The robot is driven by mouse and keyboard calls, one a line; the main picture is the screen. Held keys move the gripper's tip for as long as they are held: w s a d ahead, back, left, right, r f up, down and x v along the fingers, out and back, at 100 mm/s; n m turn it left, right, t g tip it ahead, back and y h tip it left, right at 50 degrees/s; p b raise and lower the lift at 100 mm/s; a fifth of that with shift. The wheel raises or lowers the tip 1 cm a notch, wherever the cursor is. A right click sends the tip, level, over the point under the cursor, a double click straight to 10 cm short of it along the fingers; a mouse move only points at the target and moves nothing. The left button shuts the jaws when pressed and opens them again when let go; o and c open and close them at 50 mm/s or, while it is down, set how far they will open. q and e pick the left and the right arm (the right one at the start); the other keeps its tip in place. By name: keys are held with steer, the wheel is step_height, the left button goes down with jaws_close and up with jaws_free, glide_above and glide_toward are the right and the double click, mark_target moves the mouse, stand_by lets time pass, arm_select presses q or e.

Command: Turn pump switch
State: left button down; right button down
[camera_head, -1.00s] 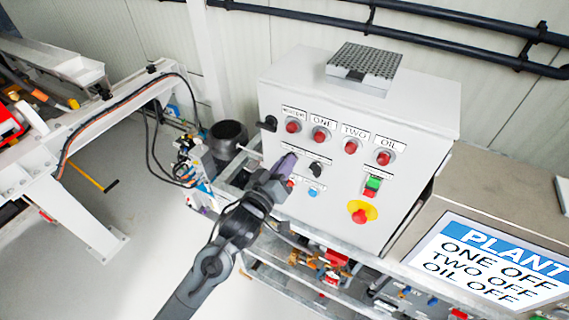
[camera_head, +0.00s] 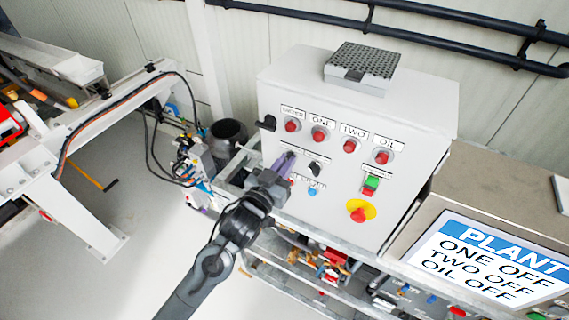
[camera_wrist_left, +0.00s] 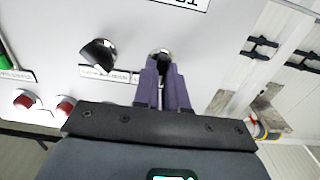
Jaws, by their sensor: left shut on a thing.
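The grey control box (camera_head: 335,220) has a row of red buttons under labels reading ONE, TWO and OIL. A black rotary switch (camera_head: 315,169) sits on its front panel and also shows in the left wrist view (camera_wrist_left: 99,55), left of my fingers. My left gripper (camera_head: 284,163) has its purple fingers against the panel, left of that switch. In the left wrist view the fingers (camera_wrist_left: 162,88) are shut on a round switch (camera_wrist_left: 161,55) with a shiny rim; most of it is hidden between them. My right gripper is not in view.
A yellow-ringed red stop button (camera_head: 360,211) and a green-red button (camera_head: 370,184) are on the panel's right. A screen (camera_head: 485,262) reads PLANT, ONE OFF, TWO OFF, OIL OFF. A black handle (camera_head: 267,123) sticks out at the box's upper left.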

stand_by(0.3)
arm_select(q)
steer(key=c, duration=1.2)
jaws_free()
steer(key=b+v, duration=0.2)
steer(key=v, duration=0.9)
steer(key=shift+b, duration=0.35)
steer(key=shift+f, duration=0.2)
